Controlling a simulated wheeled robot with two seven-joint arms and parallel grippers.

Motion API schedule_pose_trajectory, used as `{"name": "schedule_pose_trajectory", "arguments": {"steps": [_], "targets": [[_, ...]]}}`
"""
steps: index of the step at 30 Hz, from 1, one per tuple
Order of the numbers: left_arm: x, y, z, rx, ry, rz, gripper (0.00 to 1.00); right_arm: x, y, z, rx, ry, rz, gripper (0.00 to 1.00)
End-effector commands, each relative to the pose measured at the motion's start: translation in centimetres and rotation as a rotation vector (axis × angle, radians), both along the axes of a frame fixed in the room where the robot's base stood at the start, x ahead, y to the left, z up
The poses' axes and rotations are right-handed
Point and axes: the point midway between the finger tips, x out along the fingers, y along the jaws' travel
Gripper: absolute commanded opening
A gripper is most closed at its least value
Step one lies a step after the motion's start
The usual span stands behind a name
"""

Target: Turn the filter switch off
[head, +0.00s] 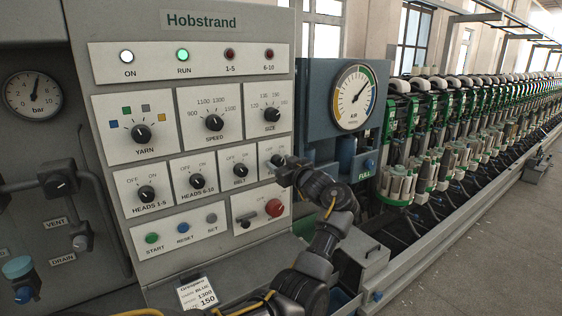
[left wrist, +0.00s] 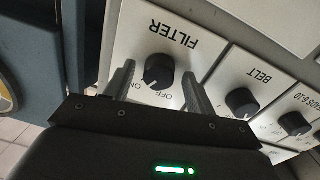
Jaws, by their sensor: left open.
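The filter switch is a black rotary knob (left wrist: 160,71) on a white plate with OFF and ON marks, upside down in the left wrist view. Its pale pointer mark faces the lower left there, toward ON. My left gripper (left wrist: 158,76) is open, with one finger on each side of the knob. I cannot tell whether the fingers touch it. In the head view the left gripper (head: 281,162) is at the filter plate (head: 264,172), at the right end of the lower knob row, and mostly hides the knob. My right gripper is not in view.
The belt knob (head: 241,170) is just left of the filter plate. A red knob (head: 274,207) and a small dark lever (head: 246,218) are below. A blue gauge box (head: 312,100) stands right of the panel. The long winder row (head: 450,130) runs off to the right.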

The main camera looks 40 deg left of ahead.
Motion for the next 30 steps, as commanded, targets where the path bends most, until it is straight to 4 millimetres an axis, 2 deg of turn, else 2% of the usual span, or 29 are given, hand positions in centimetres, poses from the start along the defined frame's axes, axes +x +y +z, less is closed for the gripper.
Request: {"name": "schedule_pose_trajectory", "arguments": {"steps": [8,18,25,30], "targets": [[0.1,0.1,0.0,0.000,-0.001,-0.001,0.55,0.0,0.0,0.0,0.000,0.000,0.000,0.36],[0.1,0.1,0.0,0.000,-0.001,-0.001,0.12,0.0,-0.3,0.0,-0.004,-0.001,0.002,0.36],[0.0,0.1,-0.2,-0.005,-0.017,0.000,0.11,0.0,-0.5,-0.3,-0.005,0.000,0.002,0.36],[0.1,0.1,-0.3,-0.023,-0.077,-0.002,0.10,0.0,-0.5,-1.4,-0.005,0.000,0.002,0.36]]}}
